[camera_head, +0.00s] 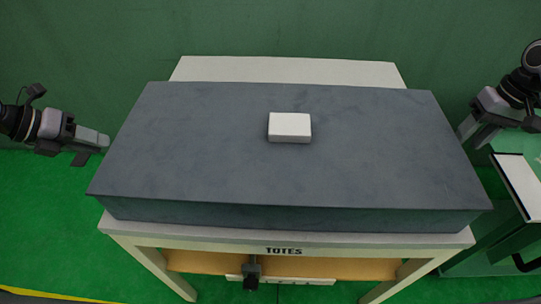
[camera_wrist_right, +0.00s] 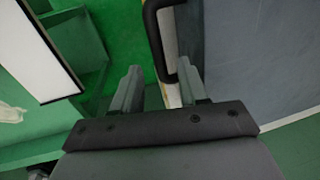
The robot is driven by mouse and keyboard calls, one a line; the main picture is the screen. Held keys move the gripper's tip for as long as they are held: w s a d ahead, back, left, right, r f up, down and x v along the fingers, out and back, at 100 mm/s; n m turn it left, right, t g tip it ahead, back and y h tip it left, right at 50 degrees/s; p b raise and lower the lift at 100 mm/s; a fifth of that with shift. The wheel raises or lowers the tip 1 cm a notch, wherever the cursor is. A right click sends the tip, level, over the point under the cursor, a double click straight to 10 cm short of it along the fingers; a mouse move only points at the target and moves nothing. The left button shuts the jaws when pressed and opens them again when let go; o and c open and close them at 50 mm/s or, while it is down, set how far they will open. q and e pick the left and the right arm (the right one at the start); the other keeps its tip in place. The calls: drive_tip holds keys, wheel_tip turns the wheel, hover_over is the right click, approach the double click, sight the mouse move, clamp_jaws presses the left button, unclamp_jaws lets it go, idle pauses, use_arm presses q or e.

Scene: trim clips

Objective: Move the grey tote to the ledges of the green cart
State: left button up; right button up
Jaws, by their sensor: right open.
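The grey tote (camera_head: 200,160) is a wide, flat-topped box resting level on a white stand marked TOTES. A small white block (camera_head: 290,128) lies on its top. In the right wrist view the tote's grey side (camera_wrist_right: 260,50) is at the right, with a black handle loop (camera_wrist_right: 150,30) beside it. My right gripper (camera_wrist_right: 160,90) is open, its fingers near the handle's lower end and not closed on it. My left gripper (camera_head: 92,147) looks open and empty, apart from the tote's left end.
The white stand (camera_head: 200,237) has splayed legs and an orange-brown panel below. The cart has a black handle (camera_head: 526,263) at its near side. Green floor (camera_head: 50,220) is clear left of the stand. A green wall (camera_head: 290,30) stands behind.

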use_arm(q)
drive_tip(key=shift+x, duration=2.6)
use_arm(e)
drive_tip(key=shift+a+f, duration=0.25)
drive_tip(key=shift+f, duration=1.05)
drive_tip(key=shift+a+f, duration=0.25)
drive_tip(key=shift+f, duration=1)
use_arm(q)
clamp_jaws()
use_arm(e)
drive_tip(key=c, duration=0.7)
clamp_jaws()
use_arm(q)
drive_tip(key=shift+w+r, duration=0.15)
drive_tip(key=shift+r, duration=0.15)
use_arm(e)
drive_tip(key=shift+w+r, duration=0.1)
drive_tip(key=shift+r, duration=0.15)
